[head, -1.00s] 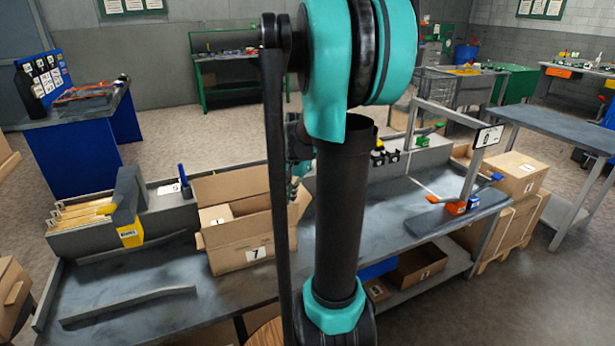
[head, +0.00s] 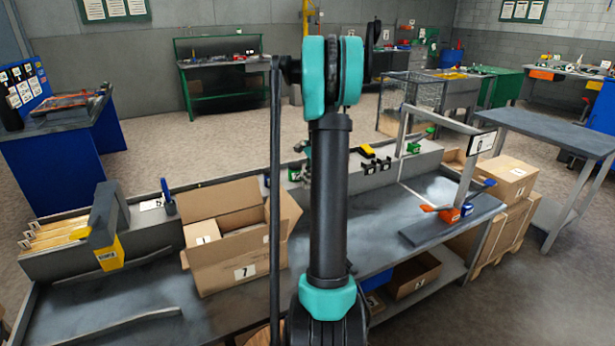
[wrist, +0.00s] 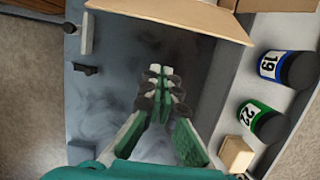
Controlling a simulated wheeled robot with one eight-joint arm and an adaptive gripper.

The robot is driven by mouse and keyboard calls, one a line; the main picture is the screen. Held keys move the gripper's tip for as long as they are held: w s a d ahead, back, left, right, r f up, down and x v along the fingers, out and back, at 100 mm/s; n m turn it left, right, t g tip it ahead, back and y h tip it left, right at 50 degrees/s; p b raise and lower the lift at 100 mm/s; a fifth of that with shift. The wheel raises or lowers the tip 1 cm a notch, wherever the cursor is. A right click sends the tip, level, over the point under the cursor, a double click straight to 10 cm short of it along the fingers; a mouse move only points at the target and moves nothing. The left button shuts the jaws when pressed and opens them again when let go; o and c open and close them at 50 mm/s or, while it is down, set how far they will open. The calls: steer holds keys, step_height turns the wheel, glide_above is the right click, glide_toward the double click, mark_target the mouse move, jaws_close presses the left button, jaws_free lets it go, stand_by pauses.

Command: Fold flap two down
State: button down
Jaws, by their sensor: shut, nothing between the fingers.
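The open cardboard box labelled 7 (head: 243,272) stands on the grey bench, left of my arm in the head view. Its back flap (head: 215,198) stands up, and a flap at its right (head: 290,212) also stands raised. No flap number is readable. A smaller carton (head: 203,231) sits inside. In the wrist view, my gripper (wrist: 160,72) is shut and empty, over the grey bench top. A cardboard edge (wrist: 185,22), perhaps a box flap, crosses the top of that view, apart from the fingers. My arm hides most of the gripper in the head view.
Bottles labelled 19 (wrist: 285,67) and 22 (wrist: 262,120) stand at the wrist view's right, with a small wooden block (wrist: 236,154) nearby. A yellow-and-grey dispenser (head: 108,235) stands left of the box. A scanner frame (head: 470,170) rises at the right. The bench (head: 395,215) is partly clear.

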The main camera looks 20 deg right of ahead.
steer(key=shift+s+a+f, duration=0.1)
steer(key=shift+a+f, duration=0.4)
steer(key=shift+a, duration=0.3)
steer(key=shift+w+a+f, duration=0.1)
steer(key=shift+a+f, duration=0.35)
steer(key=shift+a, duration=0.35)
steer(key=shift+s+a+f, duration=0.1)
steer(key=shift+a+f, duration=0.4)
steer(key=shift+a, duration=0.3)
steer(key=shift+a, duration=0.1)
